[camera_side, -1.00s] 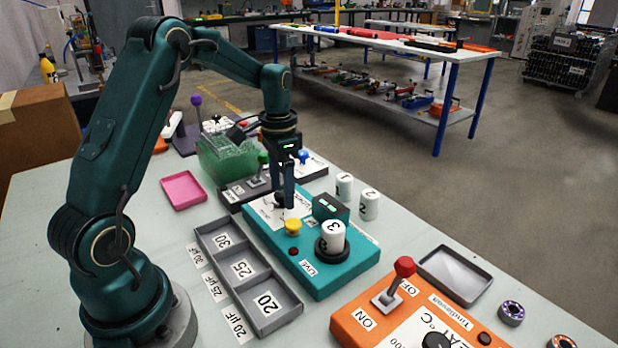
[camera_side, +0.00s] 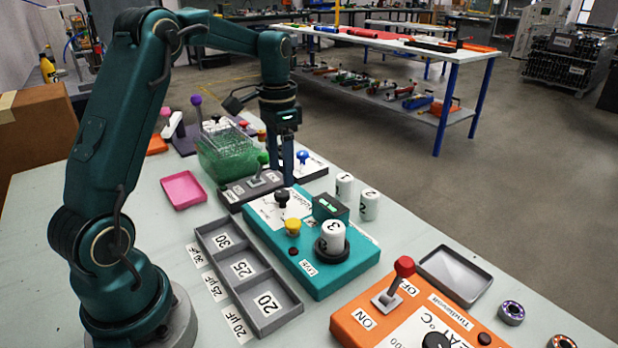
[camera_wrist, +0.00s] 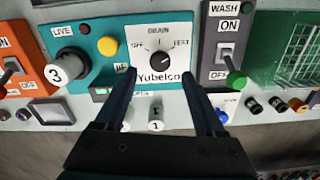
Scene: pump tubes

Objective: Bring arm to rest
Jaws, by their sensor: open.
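My gripper (camera_side: 288,168) is open and empty. In the side view it hangs above the far end of the teal pump box (camera_side: 340,277), clear of its black knob (camera_side: 282,197). In the wrist view my two fingers (camera_wrist: 170,80) spread on either side of the dial labelled DRAIN (camera_wrist: 162,62), with nothing between them. A white tube marked 3 (camera_side: 332,236) stands upright in the round black socket of the teal box. Tubes marked 1 (camera_side: 344,186) and 2 (camera_side: 369,204) stand on the table behind it.
A grey tray with compartments (camera_side: 222,252) lies left of the teal box. An orange box with a red lever (camera_side: 403,267) is in front, beside an empty grey tray (camera_side: 454,275). A pink tray (camera_side: 183,190) and a green rack (camera_side: 226,156) stand farther back.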

